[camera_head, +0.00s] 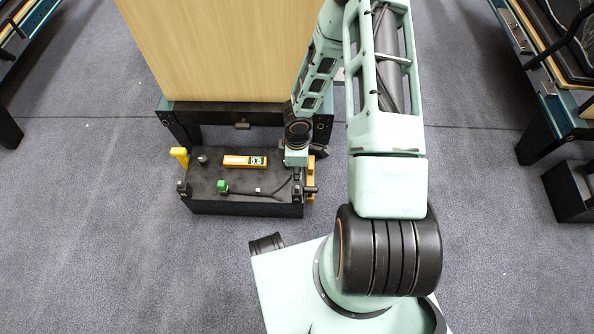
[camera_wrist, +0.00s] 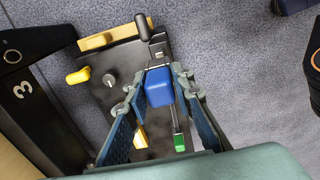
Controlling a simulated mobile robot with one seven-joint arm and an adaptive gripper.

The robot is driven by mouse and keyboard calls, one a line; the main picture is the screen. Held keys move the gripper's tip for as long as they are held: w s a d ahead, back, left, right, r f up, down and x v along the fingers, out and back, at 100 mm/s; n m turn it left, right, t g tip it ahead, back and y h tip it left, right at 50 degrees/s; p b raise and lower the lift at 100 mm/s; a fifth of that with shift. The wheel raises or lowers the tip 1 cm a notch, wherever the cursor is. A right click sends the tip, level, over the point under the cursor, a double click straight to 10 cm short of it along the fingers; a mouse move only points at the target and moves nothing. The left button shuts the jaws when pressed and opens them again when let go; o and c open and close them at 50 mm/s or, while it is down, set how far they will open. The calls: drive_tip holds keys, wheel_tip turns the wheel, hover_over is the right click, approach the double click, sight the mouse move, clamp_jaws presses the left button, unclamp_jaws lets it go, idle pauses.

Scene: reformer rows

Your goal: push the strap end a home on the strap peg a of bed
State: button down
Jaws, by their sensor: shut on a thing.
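In the wrist view a blue block (camera_wrist: 158,88), which looks like strap end a, sits between the fingers of my gripper (camera_wrist: 157,86). A dark strap or rod runs from it toward a green piece (camera_wrist: 179,142). Just beyond the block is a small bright metal fitting (camera_wrist: 158,56) on a black mount; I cannot tell whether this is strap peg a or whether they touch. In the head view my gripper (camera_head: 297,172) is low at the right end of a black box (camera_head: 245,207), and the block is hidden there.
The box top carries a yellow display unit (camera_head: 245,161), a green block (camera_head: 222,186), a yellow lever (camera_head: 180,157) and dark knobs. A wooden bed panel (camera_head: 220,50) rises behind. Another bed frame (camera_head: 548,125) stands at right. Carpet is clear left and in front.

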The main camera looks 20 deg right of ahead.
drive_tip(key=b, duration=0.5)
hover_over(297, 187)
drive_tip(key=shift+f, duration=2.55)
drive_tip(key=shift+b, duration=0.65)
drive_tip(key=shift+f+b, duration=0.45)
drive_tip(key=shift+f, duration=1.6)
drive_tip(key=c, duration=1.6)
unclamp_jaws()
drive_tip(key=shift+r, duration=0.1)
wheel_tip(297, 187, up, 12)
drive_tip(key=shift+f, duration=0.1)
